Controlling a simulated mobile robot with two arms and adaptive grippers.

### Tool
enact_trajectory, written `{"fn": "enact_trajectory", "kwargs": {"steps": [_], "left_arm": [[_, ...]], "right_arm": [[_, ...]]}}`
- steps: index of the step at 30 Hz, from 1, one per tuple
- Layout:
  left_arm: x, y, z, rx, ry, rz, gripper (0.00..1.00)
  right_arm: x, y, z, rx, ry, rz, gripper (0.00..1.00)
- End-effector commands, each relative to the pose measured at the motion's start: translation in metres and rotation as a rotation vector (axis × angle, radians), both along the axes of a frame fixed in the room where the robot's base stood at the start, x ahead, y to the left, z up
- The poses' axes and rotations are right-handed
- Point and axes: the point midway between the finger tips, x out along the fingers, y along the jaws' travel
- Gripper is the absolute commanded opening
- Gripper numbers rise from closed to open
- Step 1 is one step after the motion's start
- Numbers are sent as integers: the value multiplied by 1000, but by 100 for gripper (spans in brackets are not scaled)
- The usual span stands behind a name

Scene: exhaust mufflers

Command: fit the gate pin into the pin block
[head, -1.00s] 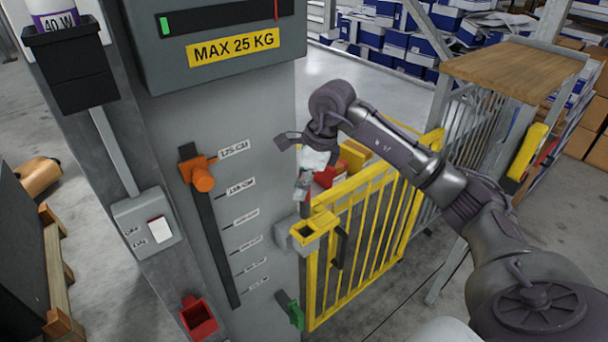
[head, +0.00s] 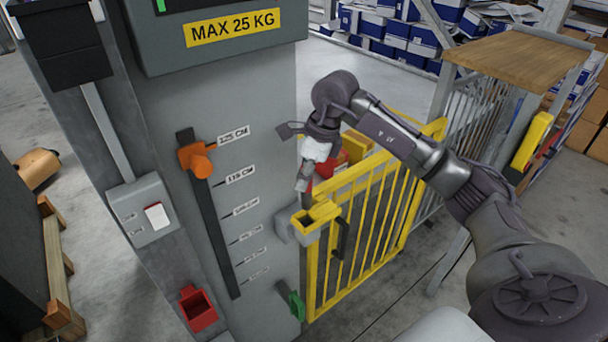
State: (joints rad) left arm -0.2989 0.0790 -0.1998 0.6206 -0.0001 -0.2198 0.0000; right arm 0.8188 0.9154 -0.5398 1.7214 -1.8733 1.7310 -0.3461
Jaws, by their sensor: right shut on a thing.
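The pin block is a yellow block with a square opening (head: 314,215), at the top corner of the yellow gate (head: 370,205) beside the grey column. My right gripper (head: 304,185) points down just above the block, close to its opening. It is shut on the gate pin, which is small here and mostly hidden by the fingers. I cannot tell whether the pin's lower end touches the block or enters the opening. My left gripper is out of view.
The grey column (head: 262,130) stands close left of the block, with an orange slider (head: 197,160), a red holder (head: 198,309) and a green part (head: 296,304). A wooden-topped stand (head: 515,70) is at right. Red and yellow items show behind the gate.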

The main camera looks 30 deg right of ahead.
Motion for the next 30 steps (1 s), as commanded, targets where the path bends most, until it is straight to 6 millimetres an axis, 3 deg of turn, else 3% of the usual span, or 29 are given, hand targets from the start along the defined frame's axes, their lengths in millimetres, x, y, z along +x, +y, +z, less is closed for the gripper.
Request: {"fn": "enact_trajectory", "kwargs": {"steps": [30], "left_arm": [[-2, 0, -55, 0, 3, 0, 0]], "right_arm": [[0, 0, -64, -1, -1, 0, 0]]}}
